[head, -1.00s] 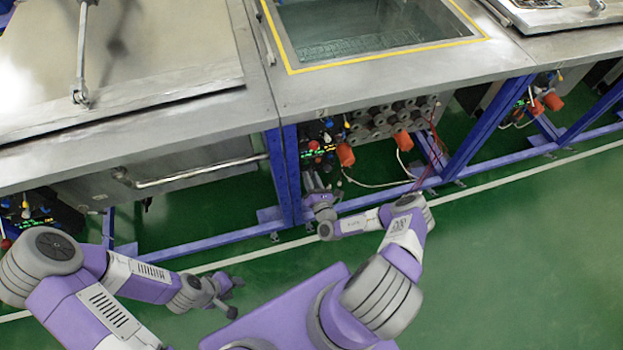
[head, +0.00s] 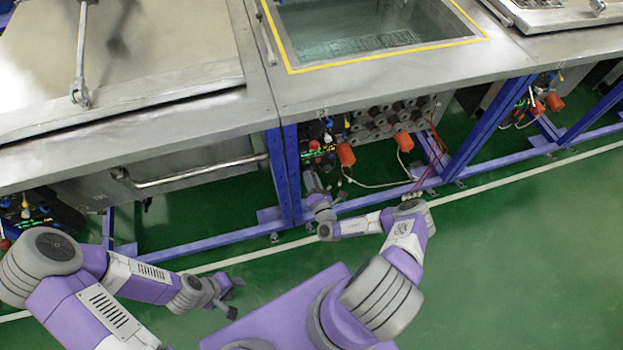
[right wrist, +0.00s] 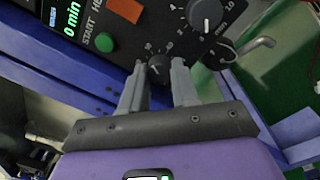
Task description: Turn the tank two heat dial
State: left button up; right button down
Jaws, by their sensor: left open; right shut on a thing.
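The control panel (head: 318,140) sits under the middle tank (head: 370,30), whose top is open over liquid. In the right wrist view a small dark dial (right wrist: 158,70) with numbers around it stands between the fingers of my right gripper (right wrist: 160,66). The gripper is shut on this dial, one finger at each side. Lettering starting with "HE" shows near it, partly cut off. In the head view my right gripper (head: 311,182) is just below the panel, and the dial is too small to make out there. My left gripper (head: 235,297) is open and empty above the floor.
Blue frame posts (head: 283,175) and a lower rail stand beside my right arm. Orange plugs (head: 346,155) with cables are right of the panel. The green floor is clear at right.

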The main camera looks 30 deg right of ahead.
jog(key=c, duration=1.1)
grip_release()
jog(key=shift+s, duration=0.1)
jog(key=p+v, duration=0.1)
jog(key=v, duration=0.6)
jog(key=shift+s+a+p, duration=0.1)
jog(key=shift+s+p, duration=0.15)
jog(key=shift+p, duration=0.05)
